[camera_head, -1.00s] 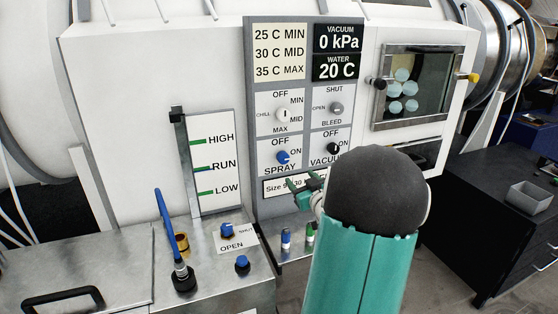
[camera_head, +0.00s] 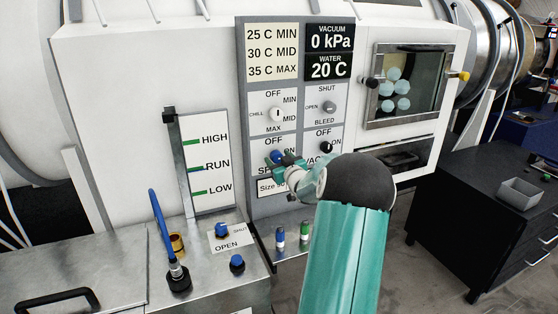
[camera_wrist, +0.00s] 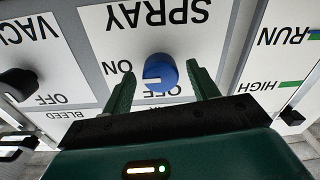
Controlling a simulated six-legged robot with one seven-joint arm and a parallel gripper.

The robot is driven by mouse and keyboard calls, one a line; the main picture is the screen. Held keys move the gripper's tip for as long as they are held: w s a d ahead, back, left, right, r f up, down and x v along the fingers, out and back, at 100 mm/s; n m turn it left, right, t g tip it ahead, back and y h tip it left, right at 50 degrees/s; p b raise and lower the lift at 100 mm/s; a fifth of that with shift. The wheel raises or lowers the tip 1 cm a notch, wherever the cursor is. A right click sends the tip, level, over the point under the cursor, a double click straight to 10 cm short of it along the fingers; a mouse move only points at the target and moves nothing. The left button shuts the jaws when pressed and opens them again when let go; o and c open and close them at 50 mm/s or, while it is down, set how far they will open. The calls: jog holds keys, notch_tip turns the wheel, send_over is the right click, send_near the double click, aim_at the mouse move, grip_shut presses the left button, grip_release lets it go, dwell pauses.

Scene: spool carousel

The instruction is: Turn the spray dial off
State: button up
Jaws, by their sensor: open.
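The blue spray dial (camera_head: 275,156) is on the grey control panel, partly covered by my gripper (camera_head: 287,163) in the head view. In the wrist view, which shows the panel upside down, the dial (camera_wrist: 160,70) has a white mark pointing left, towards the ON side. My gripper's green fingers stand open, one on each side of the dial. A gap shows between the dial and each finger; I cannot tell how deep the tips reach.
The black vacuum dial (camera_head: 326,147) is to the right of the spray dial, with the chill dial (camera_head: 277,114) above. A level gauge (camera_head: 207,165) stands to the left. Below, a metal bench carries blue knobs (camera_head: 237,262) and a blue-handled lever (camera_head: 160,225).

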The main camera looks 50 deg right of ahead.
jog(key=shift+c, duration=0.5)
jog(key=c, duration=0.9)
jog(key=shift+w+n, duration=0.1)
jog(key=shift+n, duration=0.4)
jog(key=n, duration=0.2)
jog(key=shift+a+n, duration=0.1)
jog(key=shift+n, duration=0.3)
jog(key=n, duration=0.9)
jog(key=shift+n+g, duration=0.3)
jog(key=n, duration=0.4)
